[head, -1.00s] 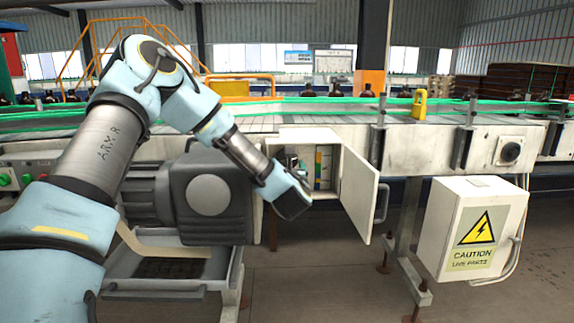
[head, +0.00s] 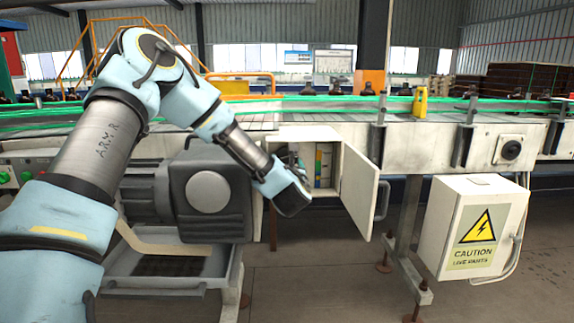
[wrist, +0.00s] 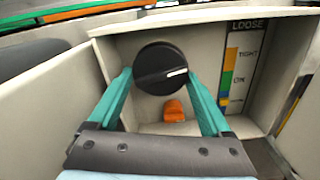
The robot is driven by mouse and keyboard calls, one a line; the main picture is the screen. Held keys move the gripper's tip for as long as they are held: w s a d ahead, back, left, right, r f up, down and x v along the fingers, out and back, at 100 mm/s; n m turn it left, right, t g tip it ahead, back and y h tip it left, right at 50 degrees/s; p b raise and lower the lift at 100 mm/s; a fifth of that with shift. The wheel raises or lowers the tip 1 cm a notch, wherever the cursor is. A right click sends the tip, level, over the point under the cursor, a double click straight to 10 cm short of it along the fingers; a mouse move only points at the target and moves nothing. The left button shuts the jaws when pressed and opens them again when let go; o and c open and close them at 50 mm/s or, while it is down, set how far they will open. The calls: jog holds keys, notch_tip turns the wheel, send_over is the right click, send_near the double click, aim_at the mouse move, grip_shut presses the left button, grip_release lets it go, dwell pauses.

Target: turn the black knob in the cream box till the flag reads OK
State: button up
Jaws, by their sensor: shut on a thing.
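The cream box (head: 330,133) hangs under the conveyor with its door (head: 360,190) open to the right. The round black knob (wrist: 150,62) is on its back wall, with a white line pointing right and slightly up. My gripper (wrist: 160,76) has its teal fingers on either side of the knob, shut on it. A coloured scale (wrist: 230,75) beside the knob carries LOOSE at the top, TIGHT below and a lower word that looks like OK. Small blue marks (wrist: 224,126) show near its bottom. I cannot tell for certain what the flag reads. In the head view my wrist hides the knob.
An orange tab (wrist: 174,111) sticks out below the knob, between my fingers. A grey motor (head: 205,190) stands close left of the box. A caution-marked cabinet (head: 440,225) is at right. Open floor lies below the door.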

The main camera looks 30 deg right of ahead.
jog(key=m+b, duration=0.4)
jog(key=m, duration=0.3)
jog(key=shift+a, duration=0.15)
jog(key=m+b, duration=0.1)
jog(key=m, duration=0.1)
jog(key=m+b, duration=0.2)
jog(key=m, duration=0.1)
jog(key=shift+w+a+r, duration=0.1)
jog(key=shift+r, duration=0.1)
jog(key=shift+m, duration=0.4)
jog(key=o, duration=1.2)
jog(key=shift+c, duration=0.2)
jog(key=b+v, duration=0.1)
jog(key=v, duration=0.9)
jog(key=shift+s+a, duration=0.2)
jog(key=shift+s, duration=0.15)
jog(key=shift+r, duration=0.1)
